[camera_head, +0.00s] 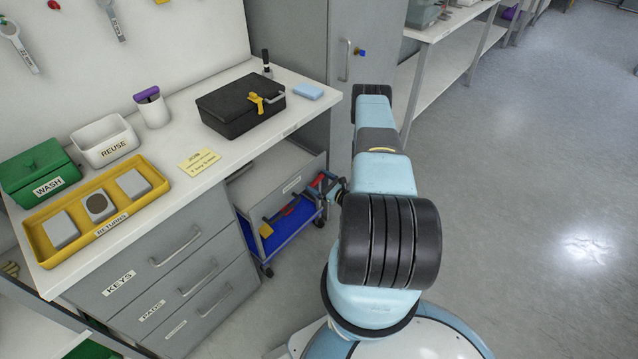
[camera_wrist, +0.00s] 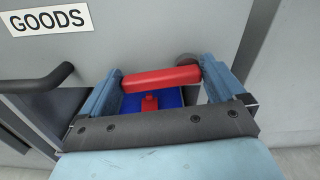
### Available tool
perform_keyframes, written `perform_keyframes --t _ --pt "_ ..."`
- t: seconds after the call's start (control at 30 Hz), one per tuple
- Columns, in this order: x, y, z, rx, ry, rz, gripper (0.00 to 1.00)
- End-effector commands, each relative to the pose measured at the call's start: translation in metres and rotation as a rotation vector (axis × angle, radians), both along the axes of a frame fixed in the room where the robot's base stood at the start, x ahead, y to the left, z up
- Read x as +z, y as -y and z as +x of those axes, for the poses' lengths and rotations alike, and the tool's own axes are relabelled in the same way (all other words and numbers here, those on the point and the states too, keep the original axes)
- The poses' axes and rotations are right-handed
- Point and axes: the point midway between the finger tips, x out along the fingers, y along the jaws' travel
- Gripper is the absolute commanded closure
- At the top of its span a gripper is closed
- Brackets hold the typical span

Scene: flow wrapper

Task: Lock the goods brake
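In the wrist view a red bar (camera_wrist: 160,78) lies nearly level between the two fingers of my gripper (camera_wrist: 162,80), with a round grey piece behind its right end. It is close to both fingers; I cannot tell if it touches them. The fingers are wide apart. A GOODS label (camera_wrist: 45,20) is on the grey panel at upper left. In the head view the grey cart (camera_head: 275,175) stands under the counter, and a red part (camera_head: 326,180) shows at its right end beside my arm. My gripper is mostly hidden there.
A dark curved handle (camera_wrist: 40,80) is left of my gripper. A smaller red piece (camera_wrist: 149,103) sits over blue beyond the bar. The counter (camera_head: 225,158) stands above the cart, with a grey cabinet (camera_head: 345,60) behind. The floor (camera_head: 530,200) at right is clear.

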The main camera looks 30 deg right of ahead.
Motion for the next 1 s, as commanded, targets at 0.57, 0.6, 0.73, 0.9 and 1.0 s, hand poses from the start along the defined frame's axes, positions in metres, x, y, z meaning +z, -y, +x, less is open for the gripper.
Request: perform_keyframes --t 0.57,0.6,0.73,0.9,1.0 --pt "-0.0001 -0.0002 -0.0005 0.000 -0.004 0.007 0.59" --pt "0.0001 0.0001 -0.0007 0.000 -0.007 0.016 0.59" --pt "0.0017 0.0008 -0.0009 -0.003 -0.023 0.063 0.59" --pt "0.0041 -0.0001 -0.0005 -0.001 -0.048 0.134 0.60" --pt "0.0051 -0.0007 0.0000 0.000 -0.058 0.160 0.60"
